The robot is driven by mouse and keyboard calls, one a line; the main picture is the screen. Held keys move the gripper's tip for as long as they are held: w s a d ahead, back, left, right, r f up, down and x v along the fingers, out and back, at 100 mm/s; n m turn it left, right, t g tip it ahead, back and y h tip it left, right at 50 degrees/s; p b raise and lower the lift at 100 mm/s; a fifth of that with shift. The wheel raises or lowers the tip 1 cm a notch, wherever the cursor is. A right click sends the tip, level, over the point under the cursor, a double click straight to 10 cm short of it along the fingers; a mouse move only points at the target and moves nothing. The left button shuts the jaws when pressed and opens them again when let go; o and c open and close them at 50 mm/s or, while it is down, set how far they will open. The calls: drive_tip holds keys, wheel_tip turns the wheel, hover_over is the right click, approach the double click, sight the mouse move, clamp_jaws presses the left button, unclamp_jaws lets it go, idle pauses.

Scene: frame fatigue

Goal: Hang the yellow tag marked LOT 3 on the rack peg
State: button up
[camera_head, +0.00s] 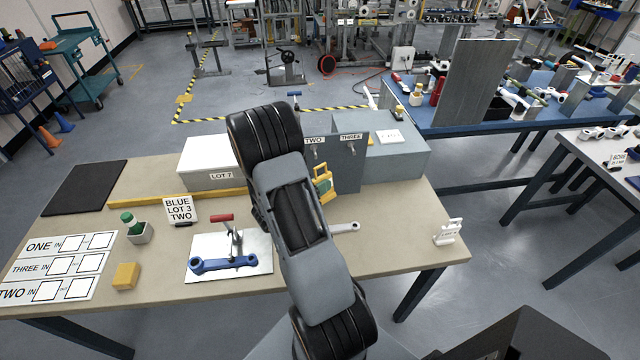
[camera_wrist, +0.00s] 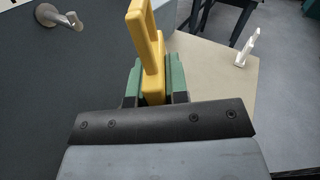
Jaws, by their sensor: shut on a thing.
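The yellow tag (camera_wrist: 150,45), with a looped handle, is held upright between the green fingers of my gripper (camera_wrist: 153,80). In the head view the tag (camera_head: 323,186) shows just right of my arm, in front of the grey rack panel (camera_head: 341,172); its marking cannot be read. The panel bears labels TWO and THREE, with a peg (camera_head: 313,152) under TWO and a peg (camera_head: 351,149) under THREE. In the wrist view one metal peg (camera_wrist: 60,18) sticks out of the panel (camera_wrist: 40,90), left of the tag and apart from it. My arm hides the panel's left part.
A card (camera_head: 181,209) reading BLUE LOT 3 TWO stands on the table (camera_head: 400,255). A white box (camera_head: 208,164) marked LOT 7 is left of my arm. A white stand (camera_head: 448,232) is at right.

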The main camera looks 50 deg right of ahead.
drive_tip(key=w+d+b, duration=0.1)
drive_tip(key=w+d, duration=0.2)
drive_tip(key=w, duration=0.1)
drive_tip(key=shift+w+d+f, duration=0.3)
drive_tip(key=shift+w+d, duration=0.1)
idle(0.6)
drive_tip(key=shift+w+d, duration=0.55)
drive_tip(key=shift+w, duration=0.1)
idle(0.6)
drive_tip(key=shift+w+d, duration=0.25)
drive_tip(key=shift+w+d+f, duration=0.1)
drive_tip(key=shift+w+f, duration=0.05)
drive_tip(key=shift+f, duration=0.05)
drive_tip(key=shift+w+d+f, duration=0.2)
drive_tip(key=shift+w, duration=0.05)
idle(0.3)
drive_tip(key=shift+w+d+f, duration=0.1)
drive_tip(key=shift+f, duration=0.05)
